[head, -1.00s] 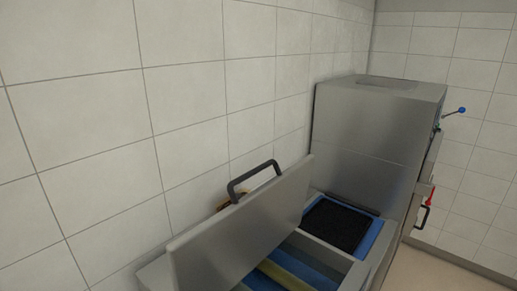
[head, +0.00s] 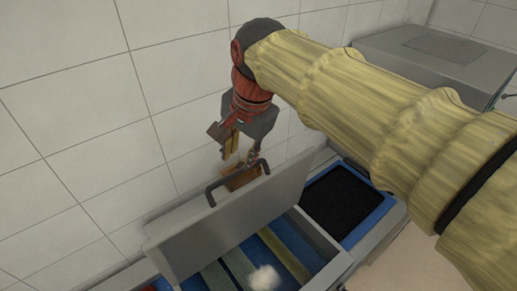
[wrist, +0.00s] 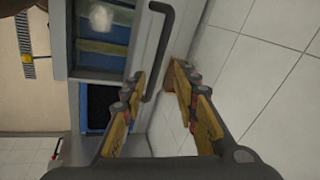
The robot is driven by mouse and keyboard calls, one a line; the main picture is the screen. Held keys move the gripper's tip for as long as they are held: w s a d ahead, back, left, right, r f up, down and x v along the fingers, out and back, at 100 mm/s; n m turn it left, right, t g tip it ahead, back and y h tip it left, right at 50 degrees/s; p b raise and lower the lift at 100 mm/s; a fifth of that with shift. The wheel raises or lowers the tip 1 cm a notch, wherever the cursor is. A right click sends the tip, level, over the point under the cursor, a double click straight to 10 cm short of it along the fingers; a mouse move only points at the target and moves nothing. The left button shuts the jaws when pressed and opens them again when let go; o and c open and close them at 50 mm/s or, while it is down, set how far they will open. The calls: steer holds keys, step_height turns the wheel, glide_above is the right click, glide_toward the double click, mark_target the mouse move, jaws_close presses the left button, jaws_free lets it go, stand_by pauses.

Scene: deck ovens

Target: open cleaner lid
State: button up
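The cleaner lid (head: 235,215) is a flat grey metal panel, raised and standing tilted over the open cleaner. Its black bar handle (head: 212,190) is on the wall-facing side. In the wrist view the handle (wrist: 167,38) runs down toward my left finger, close to its tip; I cannot tell whether they touch. My gripper (head: 238,158) is just behind and above the lid, between handle and wall. In the wrist view my gripper (wrist: 158,72) has its fingers spread, with nothing clearly held. The open bay shows blue and yellowish strips (head: 283,252).
A white lump (head: 264,278) is in the open bay. Right of it is a black pad in a blue frame (head: 340,207). A metal cabinet (head: 430,55) stands beyond. The tiled wall (head: 75,130) is close behind the lid and gripper.

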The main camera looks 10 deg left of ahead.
mark_target(237, 173)
steer(key=shift+w+a+f+m+p, duration=0.1)
steer(key=shift+w+a+f+m, duration=0.1)
steer(key=shift+f+m, duration=0.6)
steer(key=shift+w+a+f+m+p, duration=0.15)
steer(key=shift+f+m, duration=0.25)
steer(key=shift+f, duration=0.85)
steer(key=shift+w+a+f+m+p, duration=0.2)
steer(key=shift+f+m, duration=0.4)
steer(key=shift+f, duration=0.4)
steer(key=shift+c, duration=1)
jaws_close()
steer(key=shift+s, duration=0.1)
